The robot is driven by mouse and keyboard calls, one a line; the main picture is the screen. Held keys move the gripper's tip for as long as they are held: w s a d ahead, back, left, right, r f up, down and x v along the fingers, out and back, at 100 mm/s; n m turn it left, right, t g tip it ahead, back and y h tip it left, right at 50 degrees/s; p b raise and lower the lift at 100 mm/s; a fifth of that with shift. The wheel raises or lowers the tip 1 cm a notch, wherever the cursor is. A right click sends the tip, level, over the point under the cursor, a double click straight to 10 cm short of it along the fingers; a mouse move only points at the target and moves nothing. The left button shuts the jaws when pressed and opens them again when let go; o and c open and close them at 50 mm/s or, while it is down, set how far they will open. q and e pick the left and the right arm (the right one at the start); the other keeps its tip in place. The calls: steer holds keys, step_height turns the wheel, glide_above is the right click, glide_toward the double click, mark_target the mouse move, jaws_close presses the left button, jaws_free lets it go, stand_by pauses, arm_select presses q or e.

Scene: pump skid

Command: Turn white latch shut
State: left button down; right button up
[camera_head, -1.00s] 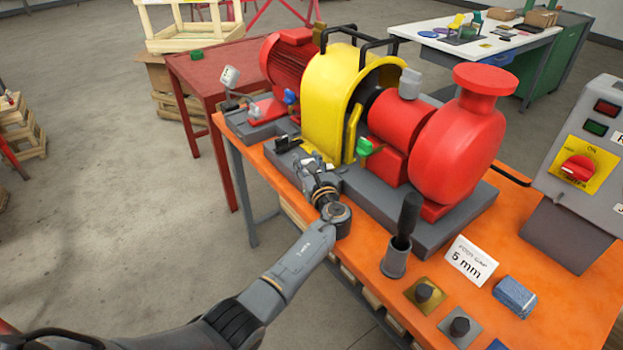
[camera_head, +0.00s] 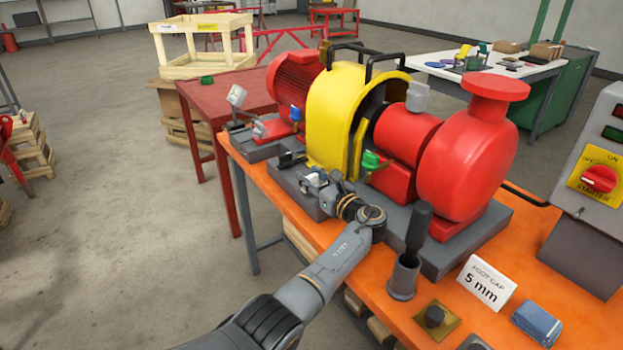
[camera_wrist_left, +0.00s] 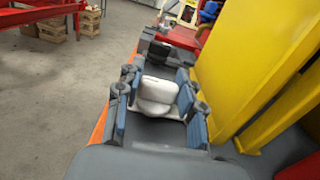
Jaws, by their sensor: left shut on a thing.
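The white latch (camera_wrist_left: 158,95) shows in the left wrist view, on the grey base beside the yellow guard (camera_head: 335,115). My left gripper (camera_head: 318,182) reaches it from the front of the skid. Its blue-padded fingers stand on both sides of the latch in the left wrist view (camera_wrist_left: 155,100), and it is shut on the latch. In the head view the gripper mostly hides the latch, so its exact angle is hard to tell there. My right gripper is in neither view.
A black latch (camera_head: 290,159) stands just beyond the gripper, and a green-handled one (camera_head: 372,161) to its right. A red pump (camera_head: 465,155), a dark upright handle in a grey cup (camera_head: 404,277) and a "5 mm" card (camera_head: 487,284) are to the right.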

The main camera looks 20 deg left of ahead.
mark_target(311, 176)
arm_select(q)
steer(key=c, duration=0.8)
jaws_free()
steer(key=shift+r, duration=0.3)
step_height(311, 176, up, 9)
steer(key=shift+r, duration=0.2)
